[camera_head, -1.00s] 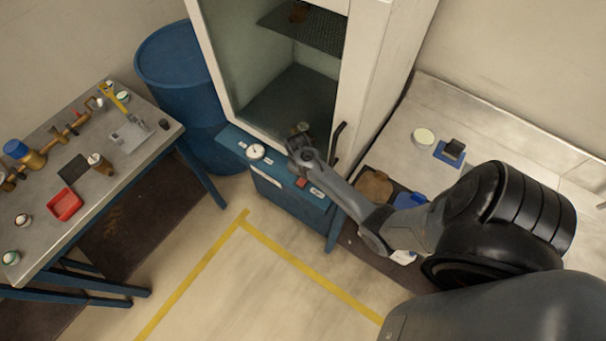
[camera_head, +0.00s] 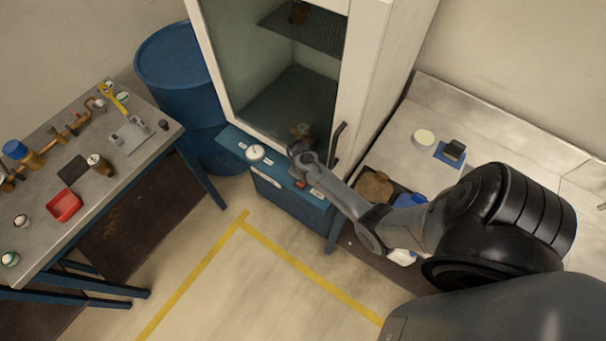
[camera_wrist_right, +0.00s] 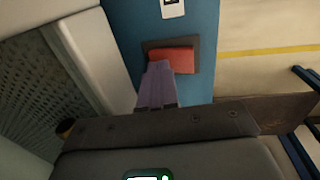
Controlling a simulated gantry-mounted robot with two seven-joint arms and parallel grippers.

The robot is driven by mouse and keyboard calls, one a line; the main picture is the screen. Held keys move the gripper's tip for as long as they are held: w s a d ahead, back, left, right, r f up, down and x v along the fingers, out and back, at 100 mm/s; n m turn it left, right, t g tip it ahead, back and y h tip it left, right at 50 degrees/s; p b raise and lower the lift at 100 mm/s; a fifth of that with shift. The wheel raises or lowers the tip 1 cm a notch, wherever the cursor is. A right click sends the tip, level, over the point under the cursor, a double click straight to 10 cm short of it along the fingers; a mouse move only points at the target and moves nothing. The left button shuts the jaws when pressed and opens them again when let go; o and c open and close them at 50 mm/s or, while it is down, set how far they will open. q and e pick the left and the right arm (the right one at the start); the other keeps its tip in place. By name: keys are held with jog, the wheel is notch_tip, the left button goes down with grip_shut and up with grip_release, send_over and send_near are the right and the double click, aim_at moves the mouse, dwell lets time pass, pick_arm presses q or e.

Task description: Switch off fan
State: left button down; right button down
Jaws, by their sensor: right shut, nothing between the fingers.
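A red rocker switch (camera_wrist_right: 172,61) in a dark frame sits on the blue panel (camera_wrist_right: 200,20). In the head view the switch (camera_head: 300,184) is a small red patch on the blue front ledge below the cabinet. My right gripper (camera_wrist_right: 156,68) is shut and empty, with its fingertips at the switch's near left edge, covering part of it. I cannot tell whether they touch it or which way the switch is tipped. In the head view my right wrist is just above the ledge, and the fingertips are not clear. No fan is clearly visible. My left gripper is not in view.
The white cabinet (camera_head: 367,80) with a dark handle (camera_head: 338,143) stands right behind the ledge. A round white dial (camera_head: 255,152) and small labels share the ledge. A blue barrel (camera_head: 175,55) and a cluttered workbench (camera_head: 130,165) stand left. The floor in front is clear.

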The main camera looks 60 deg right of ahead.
aim_at(299, 183)
jog(key=shift+a, duration=0.1)
jog(key=shift+a+r+p, duration=0.1)
jog(key=shift+a+p, duration=0.05)
jog(key=shift+p, duration=0.2)
jog(key=shift+a+p, duration=0.4)
jog(key=shift+a, duration=0.1)
jog(key=shift+w+r, duration=0.1)
jog(key=shift+r, duration=0.05)
notch_tip(299, 183, up, 10)
jog(key=a+p, duration=0.1)
jog(key=shift+a+r, duration=0.15)
jog(key=shift+r, duration=0.1)
dwell(0.5)
